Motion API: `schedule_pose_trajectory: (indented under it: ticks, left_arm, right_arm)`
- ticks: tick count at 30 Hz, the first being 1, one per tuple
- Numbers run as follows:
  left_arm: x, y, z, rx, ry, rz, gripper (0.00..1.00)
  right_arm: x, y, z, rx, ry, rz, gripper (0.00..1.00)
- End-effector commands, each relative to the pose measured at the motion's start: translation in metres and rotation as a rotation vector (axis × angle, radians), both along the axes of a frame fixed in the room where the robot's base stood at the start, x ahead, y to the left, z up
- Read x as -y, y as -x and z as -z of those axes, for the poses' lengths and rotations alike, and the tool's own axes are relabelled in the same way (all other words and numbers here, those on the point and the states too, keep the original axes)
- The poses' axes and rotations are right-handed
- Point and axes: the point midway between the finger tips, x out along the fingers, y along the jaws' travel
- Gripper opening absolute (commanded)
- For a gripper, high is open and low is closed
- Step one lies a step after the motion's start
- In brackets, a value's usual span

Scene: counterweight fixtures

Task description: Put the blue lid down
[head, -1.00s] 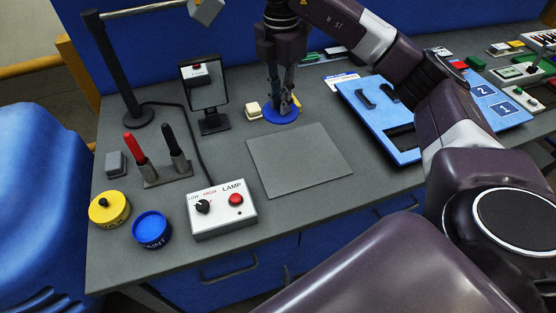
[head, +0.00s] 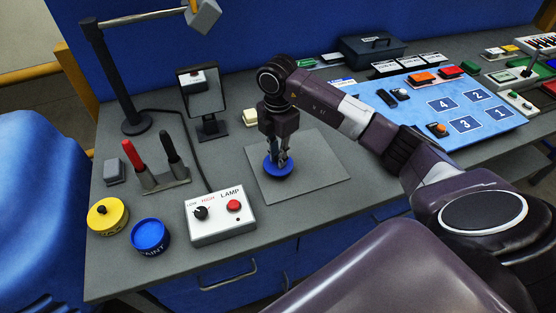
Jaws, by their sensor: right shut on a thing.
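The blue lid (head: 279,172) is a small round disc over the left part of the grey mat (head: 322,183). My right gripper (head: 278,159) points down and is shut on the lid from above. I cannot tell whether the lid touches the mat or hangs just above it. The blue paint pot (head: 150,237) stands at the front left of the bench, apart from the lid. My left gripper is out of view.
A lamp box (head: 222,226) with a knob and red button stands left of the mat. A blue numbered board (head: 477,112) lies right. The mat's right part is clear.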

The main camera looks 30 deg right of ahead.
Motion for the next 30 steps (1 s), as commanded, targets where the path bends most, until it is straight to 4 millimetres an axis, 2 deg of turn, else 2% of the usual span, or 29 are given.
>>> schedule_pose_trajectory:
  ticks: [3,6,17,18,22,30]
  left_arm:
    - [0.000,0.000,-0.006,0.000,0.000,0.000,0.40]
    - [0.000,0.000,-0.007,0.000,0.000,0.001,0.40]
    - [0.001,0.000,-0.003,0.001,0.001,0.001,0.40]
    - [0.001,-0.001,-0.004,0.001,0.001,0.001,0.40]
    - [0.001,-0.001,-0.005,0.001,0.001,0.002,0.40]
    - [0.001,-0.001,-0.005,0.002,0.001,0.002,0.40]
  right_arm:
    - [-0.001,0.001,0.017,-0.004,-0.002,0.001,0.00]
    - [-0.001,0.000,0.025,0.000,-0.001,-0.001,0.00]
    - [0.000,0.000,0.030,0.000,0.000,-0.001,0.00]
    - [0.000,0.000,0.029,0.000,0.000,-0.001,0.18]
    - [0.000,0.000,0.029,0.000,0.000,-0.001,0.32]
    - [0.000,0.000,0.029,-0.001,0.000,0.000,0.32]
